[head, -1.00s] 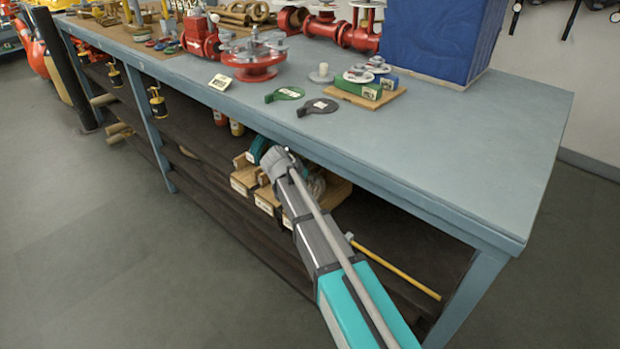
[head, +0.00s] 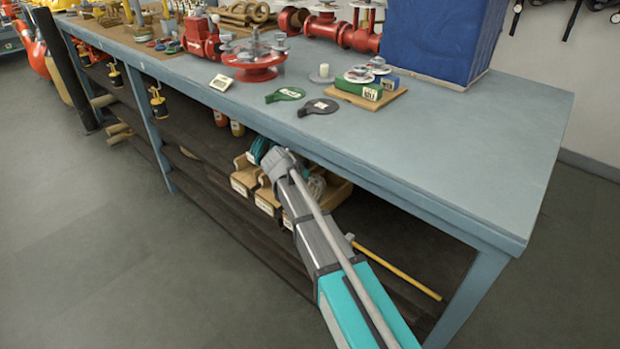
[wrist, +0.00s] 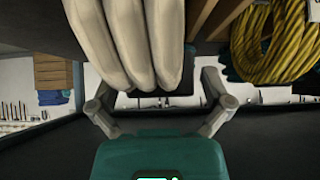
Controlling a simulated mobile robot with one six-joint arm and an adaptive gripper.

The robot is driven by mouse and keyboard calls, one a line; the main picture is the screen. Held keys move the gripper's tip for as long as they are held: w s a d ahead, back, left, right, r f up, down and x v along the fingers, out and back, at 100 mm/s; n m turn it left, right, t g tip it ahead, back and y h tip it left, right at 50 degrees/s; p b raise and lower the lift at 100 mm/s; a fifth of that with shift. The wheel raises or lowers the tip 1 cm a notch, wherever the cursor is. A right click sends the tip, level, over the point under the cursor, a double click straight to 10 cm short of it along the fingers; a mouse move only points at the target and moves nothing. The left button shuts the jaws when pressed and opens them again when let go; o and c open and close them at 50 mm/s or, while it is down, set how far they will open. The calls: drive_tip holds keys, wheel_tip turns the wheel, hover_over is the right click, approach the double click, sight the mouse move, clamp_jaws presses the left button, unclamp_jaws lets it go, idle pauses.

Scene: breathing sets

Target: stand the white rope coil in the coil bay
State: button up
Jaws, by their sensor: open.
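The white rope coil (wrist: 125,40) fills the upper middle of the wrist view, very near the camera, as several thick pale strands. My gripper (wrist: 160,98) is open, with one finger on each side of the picture below and beside the coil. I cannot tell whether a finger touches it. The coil's upper part is out of view. In the head view my arm reaches under the bench and hides the fingers. Wooden bays (head: 241,182) with white labels stand there on the shelf; which one is the coil bay cannot be told.
A yellow coil (wrist: 277,45) sits near wooden boards at the right of the wrist view. The blue bench top (head: 470,150) overhangs my arm. A yellow rod (head: 398,273) lies on the dark shelf right of my arm. A bench leg (head: 470,300) stands at the right.

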drive_tip(key=shift+r, duration=0.2)
drive_tip(key=shift+p+v, duration=0.8)
drive_tip(key=shift+v, duration=0.1)
drive_tip(key=p+v, duration=0.5)
drive_tip(key=v, duration=0.2)
drive_tip(key=shift+s+r, duration=0.25)
drive_tip(key=shift+r, duration=0.05)
drive_tip(key=shift+p+v, duration=1)
drive_tip(key=shift+v, duration=0.2)
drive_tip(key=shift+a, duration=0.1)
